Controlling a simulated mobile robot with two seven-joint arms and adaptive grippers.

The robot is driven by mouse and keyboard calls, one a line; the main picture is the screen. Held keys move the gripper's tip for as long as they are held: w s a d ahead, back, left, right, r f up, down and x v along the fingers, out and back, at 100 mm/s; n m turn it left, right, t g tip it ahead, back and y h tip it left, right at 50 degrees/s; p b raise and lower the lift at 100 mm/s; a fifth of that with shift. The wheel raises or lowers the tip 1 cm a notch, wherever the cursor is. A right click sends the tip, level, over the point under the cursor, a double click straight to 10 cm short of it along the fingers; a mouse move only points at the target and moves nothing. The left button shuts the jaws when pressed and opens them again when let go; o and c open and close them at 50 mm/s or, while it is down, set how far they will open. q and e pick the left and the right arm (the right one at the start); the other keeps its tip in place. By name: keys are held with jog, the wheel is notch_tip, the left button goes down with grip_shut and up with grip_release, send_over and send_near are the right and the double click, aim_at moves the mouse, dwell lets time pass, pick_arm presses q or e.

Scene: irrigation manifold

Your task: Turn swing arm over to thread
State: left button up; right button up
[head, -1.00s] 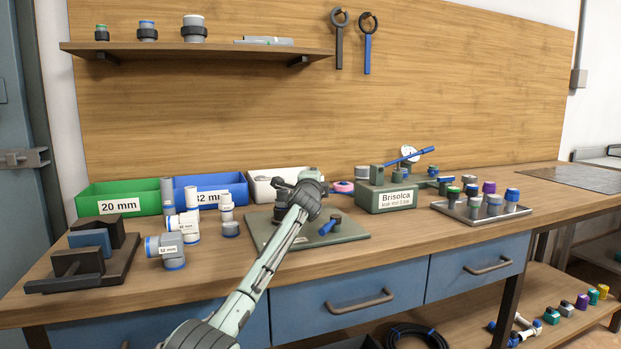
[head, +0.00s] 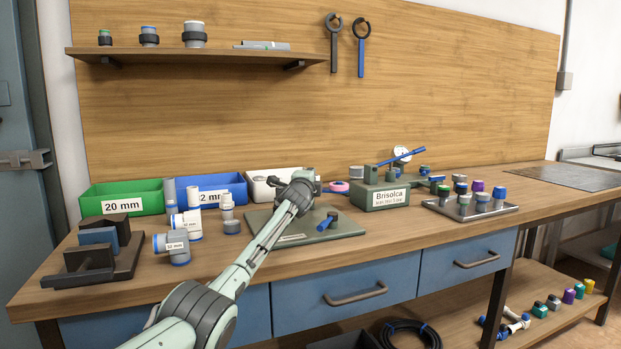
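A grey-green base plate (head: 346,229) lies on the bench, holding a fixture with a short blue-handled lever (head: 328,221). This may be the swing arm; my arm hides much of the fixture, and no thread can be made out. My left arm reaches in from the bottom left over the plate. My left gripper (head: 274,182) is a small dark shape at the far end, above the back left of the plate. Its fingers are too small and covered to tell their opening or any contact. My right gripper is not in view.
Green (head: 124,198), blue (head: 210,190) and white (head: 262,187) bins stand behind. Grey pipe fittings (head: 178,246) and a dark clamp block (head: 100,250) are left. The Brisolca tester (head: 385,195) and a tray (head: 470,211) of caps are right. The front right bench top is clear.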

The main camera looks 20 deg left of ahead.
pick_arm(q)
jog(key=shift+o, duration=0.8)
jog(key=shift+s, duration=0.55)
jog(key=s, duration=0.3)
jog(key=s+d, duration=0.1)
jog(key=s, duration=0.3)
jog(key=s+d, duration=0.1)
jog(key=s, duration=0.2)
jog(key=shift+s+d, duration=0.2)
jog(key=shift+s, duration=0.15)
